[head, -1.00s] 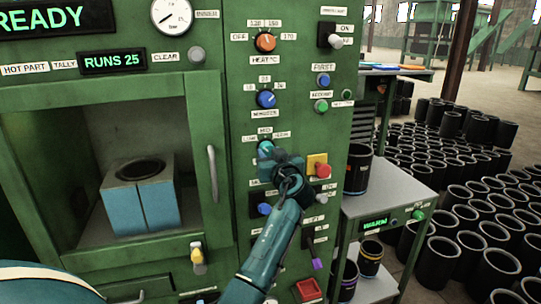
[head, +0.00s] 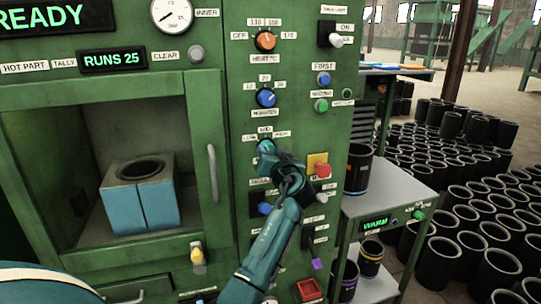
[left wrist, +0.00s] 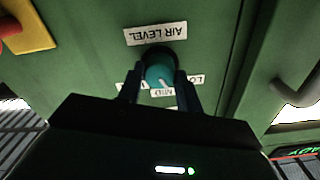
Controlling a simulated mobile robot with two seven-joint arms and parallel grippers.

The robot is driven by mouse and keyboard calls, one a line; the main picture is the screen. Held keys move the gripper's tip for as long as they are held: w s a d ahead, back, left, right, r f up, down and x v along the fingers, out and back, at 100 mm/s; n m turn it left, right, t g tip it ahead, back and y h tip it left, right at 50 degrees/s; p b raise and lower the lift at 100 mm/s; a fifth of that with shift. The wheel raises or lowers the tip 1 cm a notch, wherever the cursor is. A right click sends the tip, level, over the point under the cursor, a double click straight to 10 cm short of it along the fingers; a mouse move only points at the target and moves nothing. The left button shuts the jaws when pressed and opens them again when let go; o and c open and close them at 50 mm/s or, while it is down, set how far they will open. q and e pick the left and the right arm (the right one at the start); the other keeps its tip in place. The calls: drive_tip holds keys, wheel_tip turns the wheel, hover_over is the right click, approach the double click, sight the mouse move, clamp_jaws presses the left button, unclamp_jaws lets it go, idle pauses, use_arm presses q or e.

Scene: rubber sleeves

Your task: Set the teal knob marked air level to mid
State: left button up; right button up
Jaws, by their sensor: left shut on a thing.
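The teal knob (head: 266,147) is on the green machine panel, under an arc of small labels that includes MID (head: 265,130). In the left wrist view, seen upside down, the teal knob (left wrist: 160,73) sits between the AIR LEVEL label (left wrist: 156,33) and the MID label (left wrist: 162,92). Its pale pointer mark appears to face MID. My left gripper (left wrist: 160,82) is shut on the knob, one finger on each side. In the head view my left gripper (head: 270,158) partly covers the knob's lower side and the labels below. My right gripper is not in view.
A blue knob (head: 266,98) and an orange knob (head: 265,41) are above. A red button on a yellow plate (head: 320,165) is close on the right. A door handle (head: 212,172) stands out to the left. A grey cart (head: 385,190) is to the right.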

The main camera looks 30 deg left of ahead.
use_arm(q)
drive_tip(key=m+p, duration=0.1)
drive_tip(key=m, duration=0.3)
drive_tip(key=shift+m, duration=0.4)
idle(0.4)
drive_tip(key=o, duration=1)
drive_tip(key=shift+s, duration=0.1)
drive_tip(key=b+v, duration=0.3)
drive_tip(key=v, duration=1)
drive_tip(key=shift+d, duration=0.2)
